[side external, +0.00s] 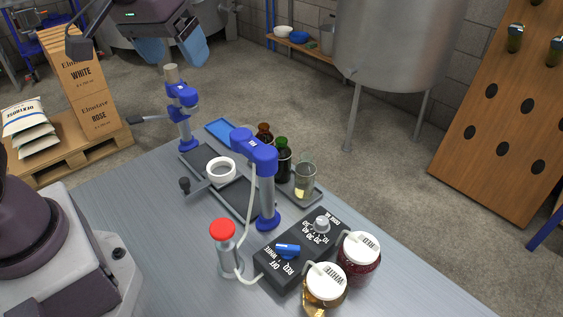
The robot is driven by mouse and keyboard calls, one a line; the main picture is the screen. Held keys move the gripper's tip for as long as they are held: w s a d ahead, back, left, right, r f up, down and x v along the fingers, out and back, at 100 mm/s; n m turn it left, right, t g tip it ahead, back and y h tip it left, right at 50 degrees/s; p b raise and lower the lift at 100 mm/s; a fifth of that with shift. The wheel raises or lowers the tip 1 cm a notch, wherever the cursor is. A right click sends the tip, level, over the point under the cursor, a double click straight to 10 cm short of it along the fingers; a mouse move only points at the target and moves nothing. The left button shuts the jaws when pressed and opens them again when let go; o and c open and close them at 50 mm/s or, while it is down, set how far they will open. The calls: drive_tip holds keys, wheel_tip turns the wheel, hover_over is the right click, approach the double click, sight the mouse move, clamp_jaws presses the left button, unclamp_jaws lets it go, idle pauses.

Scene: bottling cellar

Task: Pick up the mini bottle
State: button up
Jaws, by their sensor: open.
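Two small dark bottles stand on a grey tray (313,199) behind a blue-headed filling post. One is a green-capped bottle (283,162). The other, a brown bottle (264,131), is largely hidden by the post's blue head. I cannot tell which one the task calls the mini bottle. A clear glass (305,180) with a little pale liquid stands on the tray's right end. My gripper (175,48) is open, with blue fingers, high at the top left, well apart from the bottles.
The filling post (266,195) rises close in front of the bottles. A capping press (183,105) stands to the left. A control box (295,248), two white-lidded jars (325,288) (359,258) and a red-topped cylinder (225,248) occupy the front.

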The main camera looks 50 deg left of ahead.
drive_tip(key=w+d+f+n+g+y, duration=0.1)
drive_tip(key=w+d+f+n, duration=0.1)
drive_tip(key=w+f+n, duration=0.5)
drive_tip(key=n+g+y, duration=0.1)
drive_tip(key=y, duration=0.2)
approach(281, 146)
drive_tip(key=x, duration=0.6)
drive_tip(key=shift+w+a+r, duration=0.1)
drive_tip(key=shift+w+a, duration=0.25)
drive_tip(key=shift+w, duration=0.05)
drive_tip(key=shift+x, duration=3.05)
drive_tip(key=shift+c, duration=0.4)
drive_tip(key=c, duration=1.1)
